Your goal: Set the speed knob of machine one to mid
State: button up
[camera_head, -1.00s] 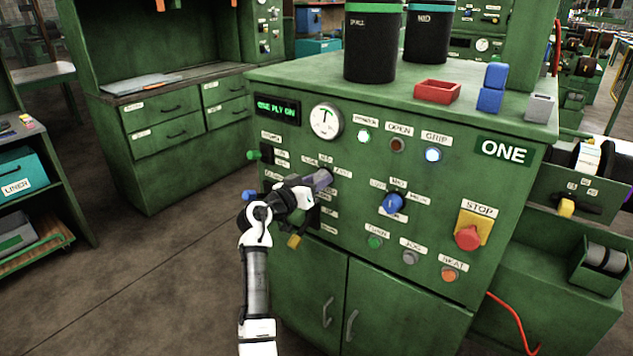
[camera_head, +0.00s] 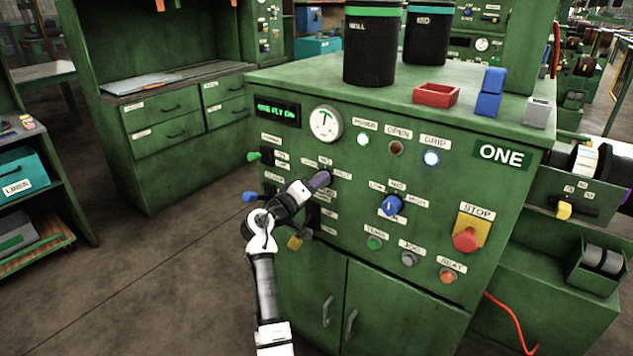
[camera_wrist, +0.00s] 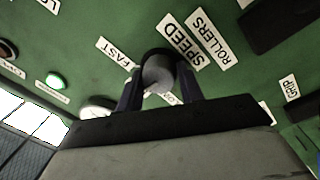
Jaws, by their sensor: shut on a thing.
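Machine one is a green cabinet (camera_head: 460,190) with a front control panel and a sign reading ONE (camera_head: 502,153). My gripper (camera_head: 318,182) is at the upper left of this panel, below the round gauge. In the wrist view the speed knob (camera_wrist: 157,74) is grey and round, under labels reading SPEED (camera_wrist: 180,40), ROLLERS (camera_wrist: 208,38) and FAST (camera_wrist: 117,52). My gripper (camera_wrist: 159,86) is shut on this knob, one finger on each side. A label below it is partly covered by a finger. I cannot tell which setting the knob points to.
A blue knob (camera_head: 391,205) with several labels sits to the right on the panel. A red stop button (camera_head: 466,239) is at the far right. A yellow-tipped lever (camera_head: 295,243) and a blue-tipped lever (camera_head: 250,197) stick out near my arm. Lit lamps and the gauge (camera_head: 326,122) are above.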

jog(key=shift+n, duration=0.7)
jog(key=o, duration=1)
jog(key=b+v, duration=0.2)
jog(key=v, duration=1.1)
jog(key=shift+s+a, duration=0.25)
jog(key=shift+s, duration=0.1)
